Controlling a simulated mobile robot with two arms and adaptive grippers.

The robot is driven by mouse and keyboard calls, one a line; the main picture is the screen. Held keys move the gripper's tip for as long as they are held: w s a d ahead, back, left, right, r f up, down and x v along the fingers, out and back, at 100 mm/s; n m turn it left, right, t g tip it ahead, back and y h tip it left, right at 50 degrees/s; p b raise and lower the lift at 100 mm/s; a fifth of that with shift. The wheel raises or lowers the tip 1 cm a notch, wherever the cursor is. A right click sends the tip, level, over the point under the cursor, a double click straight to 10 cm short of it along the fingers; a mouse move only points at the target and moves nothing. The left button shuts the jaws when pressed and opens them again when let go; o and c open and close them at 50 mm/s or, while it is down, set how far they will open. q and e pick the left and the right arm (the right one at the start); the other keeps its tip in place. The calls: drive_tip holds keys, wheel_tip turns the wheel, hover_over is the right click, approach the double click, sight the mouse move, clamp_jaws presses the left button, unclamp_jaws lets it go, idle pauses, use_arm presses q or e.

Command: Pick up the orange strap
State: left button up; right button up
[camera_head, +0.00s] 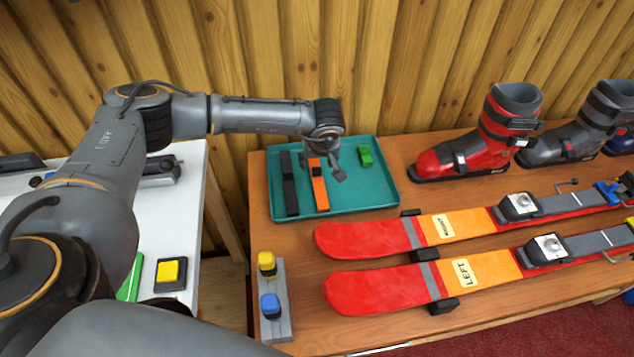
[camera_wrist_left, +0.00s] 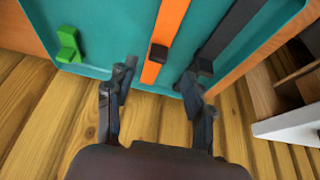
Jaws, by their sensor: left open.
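The orange strap (camera_head: 319,187) lies in the teal tray (camera_head: 375,193), between a black strap (camera_head: 290,185) and a small green piece (camera_head: 365,155). In the left wrist view the orange strap (camera_wrist_left: 168,35) runs up the picture, with a dark buckle across it. My left gripper (camera_head: 322,172) is open above the tray, over the far end of the orange strap, and hides part of it. In the left wrist view its two fingers (camera_wrist_left: 158,85) stand either side of the strap's near end. Nothing is held between them. My right gripper is not in view.
A red boot (camera_head: 487,135) and a grey boot (camera_head: 580,130) stand to the right. A block with yellow and blue knobs (camera_head: 280,325) is at the front left. A wooden wall stands close behind.

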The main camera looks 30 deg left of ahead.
sight(317, 169)
use_arm(q)
drive_tip(key=shift+w+a+f, duration=0.2)
drive_tip(key=shift+w+f, duration=0.1)
drive_tip(key=shift+f, duration=0.35)
drive_tip(key=shift+w+f+b, duration=0.1)
drive_tip(key=shift+f+b, duration=0.35)
drive_tip(key=shift+b, duration=0.2)
drive_tip(key=b+x, duration=0.3)
drive_tip(key=shift+w+f, duration=0.15)
drive_tip(key=shift+f, duration=0.15)
drive_tip(key=shift+w+a+f, duration=0.15)
drive_tip(key=shift+f, duration=0.1)
drive_tip(key=shift+r, duration=0.15)
drive_tip(key=shift+c, duration=0.4)
clamp_jaws()
